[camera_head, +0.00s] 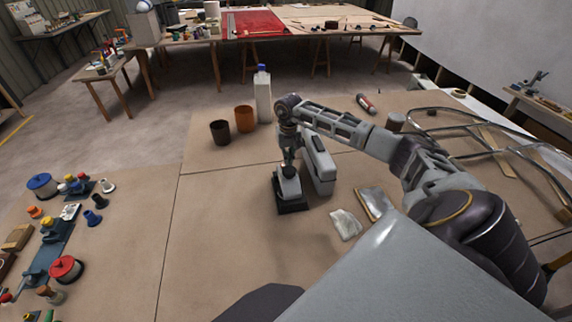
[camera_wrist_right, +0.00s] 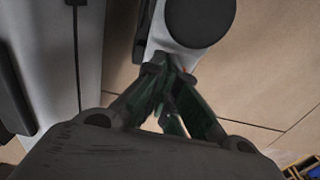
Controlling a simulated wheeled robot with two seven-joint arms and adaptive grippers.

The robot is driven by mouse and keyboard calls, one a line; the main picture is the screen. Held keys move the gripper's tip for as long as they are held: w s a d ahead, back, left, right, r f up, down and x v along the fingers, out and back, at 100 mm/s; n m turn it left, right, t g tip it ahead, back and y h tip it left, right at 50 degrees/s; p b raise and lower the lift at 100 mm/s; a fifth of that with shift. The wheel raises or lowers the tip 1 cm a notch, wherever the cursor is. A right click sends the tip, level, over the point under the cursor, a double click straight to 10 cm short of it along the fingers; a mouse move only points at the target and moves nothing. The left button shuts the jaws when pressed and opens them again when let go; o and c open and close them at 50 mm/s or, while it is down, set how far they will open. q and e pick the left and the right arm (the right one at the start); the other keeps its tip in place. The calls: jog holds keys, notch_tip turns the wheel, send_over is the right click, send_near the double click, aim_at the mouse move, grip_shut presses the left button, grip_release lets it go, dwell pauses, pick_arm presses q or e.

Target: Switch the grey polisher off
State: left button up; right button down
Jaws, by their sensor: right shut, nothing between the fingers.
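The grey polisher (camera_head: 288,185), a light grey body on a dark base, stands on the tan work surface in the middle of the head view. My right gripper (camera_head: 289,162) points down from above, right over its top. In the right wrist view the gripper (camera_wrist_right: 170,75) is shut with nothing between its fingers. Its tips are at the pale body of the polisher (camera_wrist_right: 160,35), beside a round black knob. I cannot tell whether they touch it. The switch itself cannot be made out. My left gripper is not in view.
A long grey case (camera_head: 319,165) stands close to the right of the polisher. A dark cup (camera_head: 220,133), an orange-brown cup (camera_head: 245,119) and a white bottle (camera_head: 263,100) stand behind. A silvery packet (camera_head: 345,224) lies in front right.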

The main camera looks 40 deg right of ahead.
jog(key=shift+r+p, duration=0.6)
jog(key=shift+r, duration=1.2)
jog(key=shift+r+p, duration=0.55)
jog(key=shift+r, duration=0.6)
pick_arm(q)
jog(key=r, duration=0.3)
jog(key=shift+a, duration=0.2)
pick_arm(e)
jog(key=shift+r, duration=0.1)
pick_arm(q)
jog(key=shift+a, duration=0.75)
